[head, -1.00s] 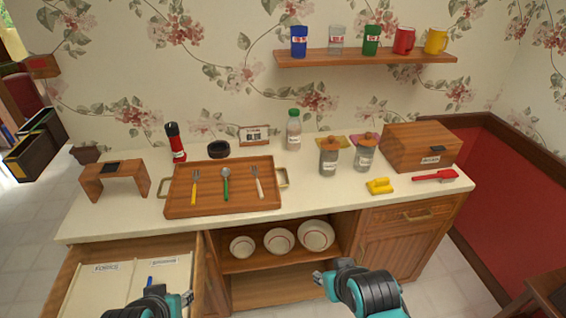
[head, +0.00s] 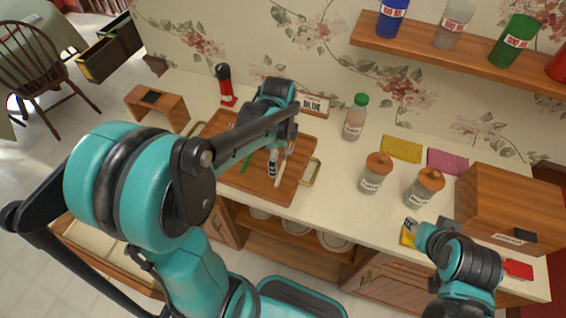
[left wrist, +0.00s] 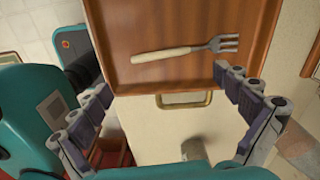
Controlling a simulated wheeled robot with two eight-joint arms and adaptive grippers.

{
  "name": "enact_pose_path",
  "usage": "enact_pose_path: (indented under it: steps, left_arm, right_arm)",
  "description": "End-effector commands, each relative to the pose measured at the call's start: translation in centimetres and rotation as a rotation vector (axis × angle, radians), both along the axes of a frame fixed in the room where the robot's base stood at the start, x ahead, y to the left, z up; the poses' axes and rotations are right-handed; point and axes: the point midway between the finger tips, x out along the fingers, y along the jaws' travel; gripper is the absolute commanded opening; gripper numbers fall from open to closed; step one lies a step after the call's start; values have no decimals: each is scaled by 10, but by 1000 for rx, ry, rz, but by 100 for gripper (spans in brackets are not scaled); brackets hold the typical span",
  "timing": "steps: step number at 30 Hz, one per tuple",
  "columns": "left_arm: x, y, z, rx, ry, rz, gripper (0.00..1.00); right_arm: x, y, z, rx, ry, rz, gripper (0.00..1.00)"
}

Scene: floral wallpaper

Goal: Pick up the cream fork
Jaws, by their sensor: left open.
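The cream fork (left wrist: 165,55) lies flat on the brown wooden tray (left wrist: 120,25) in the left wrist view, its metal tines to the right. In the head view its pale handle (head: 279,181) shows just below my left gripper (head: 280,153), near the right end of the tray (head: 293,190). My left gripper also shows in the left wrist view (left wrist: 163,84); its fingers are spread and empty, with the fork ahead of them. My right gripper (head: 413,226) is low at the right, over the yellow item; its jaws are too small to judge.
A green spoon (head: 247,163) lies on the tray, partly hidden by my left arm. A brass handle (head: 311,173) sticks out from the tray's right end. A green-capped bottle (head: 355,118), two jars and a wooden box (head: 505,205) stand to the right.

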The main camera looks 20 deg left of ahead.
Motion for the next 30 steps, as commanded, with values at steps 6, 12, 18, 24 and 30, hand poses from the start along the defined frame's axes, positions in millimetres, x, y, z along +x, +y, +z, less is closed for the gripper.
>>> enact_pose_path:
  steps: [6,12,18,24,30]
  left_arm:
    - [2,1,-24,-1,14,-37,100]
    - [0,3,-52,-1,13,-35,100]
    - [-1,3,-78,-2,12,-35,100]
    - [-1,3,-80,-2,12,-34,100]
    - [-1,3,-80,-2,12,-34,71]
  right_arm:
    - [0,0,-8,0,0,0,40]
    - [0,0,-21,0,0,0,40]
    - [0,0,-31,0,0,0,40]
    - [0,0,-31,0,0,0,40]
    - [0,0,-31,0,0,0,40]
